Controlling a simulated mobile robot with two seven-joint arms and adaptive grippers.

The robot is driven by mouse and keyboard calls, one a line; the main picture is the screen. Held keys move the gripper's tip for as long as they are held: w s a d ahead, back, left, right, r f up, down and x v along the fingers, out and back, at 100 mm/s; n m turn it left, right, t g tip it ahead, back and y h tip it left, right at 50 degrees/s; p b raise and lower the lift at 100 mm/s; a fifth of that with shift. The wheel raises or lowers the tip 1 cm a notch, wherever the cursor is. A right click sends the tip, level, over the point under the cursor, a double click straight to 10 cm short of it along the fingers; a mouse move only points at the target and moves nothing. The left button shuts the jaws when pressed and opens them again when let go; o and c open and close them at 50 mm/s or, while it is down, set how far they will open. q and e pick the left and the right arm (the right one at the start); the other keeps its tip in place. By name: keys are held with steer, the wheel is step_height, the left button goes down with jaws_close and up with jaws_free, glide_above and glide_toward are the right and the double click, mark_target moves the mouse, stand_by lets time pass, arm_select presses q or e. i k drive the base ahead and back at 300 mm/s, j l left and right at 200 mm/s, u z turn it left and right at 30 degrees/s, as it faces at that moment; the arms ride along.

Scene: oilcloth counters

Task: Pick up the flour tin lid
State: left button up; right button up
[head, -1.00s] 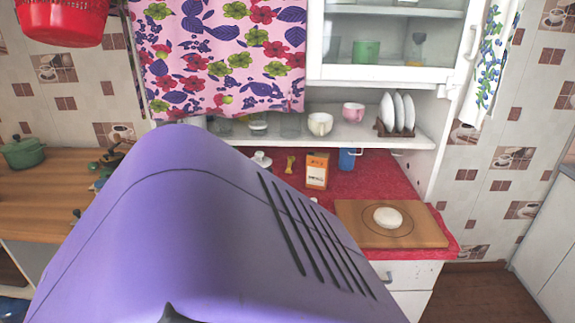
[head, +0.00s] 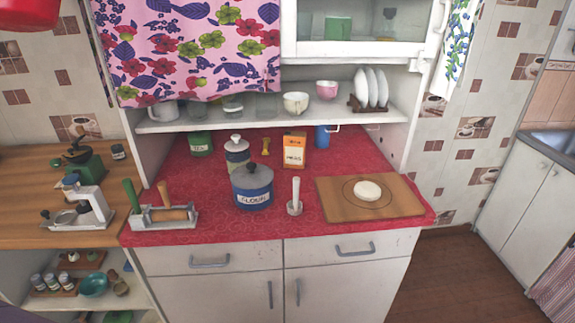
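The blue flour tin (head: 253,196) stands upright on the red oilcloth counter (head: 206,214), near its middle, with its label facing front. Its dark lid (head: 252,177) with a round black knob sits on top of the tin. Neither of my grippers shows in the head view. Nothing hides the lid from this side.
A pale canister (head: 236,150) stands close behind the tin. A pestle and mortar (head: 295,201) stands close to its right. A rolling-pin holder (head: 164,213) is at the left, a wooden board (head: 340,206) with dough (head: 368,190) at the right. A shelf (head: 215,122) overhangs the back.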

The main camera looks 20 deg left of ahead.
mark_target(253, 175)
steer(key=u, duration=0.85)
steer(key=j+z, duration=0.25)
steer(key=z, duration=0.2)
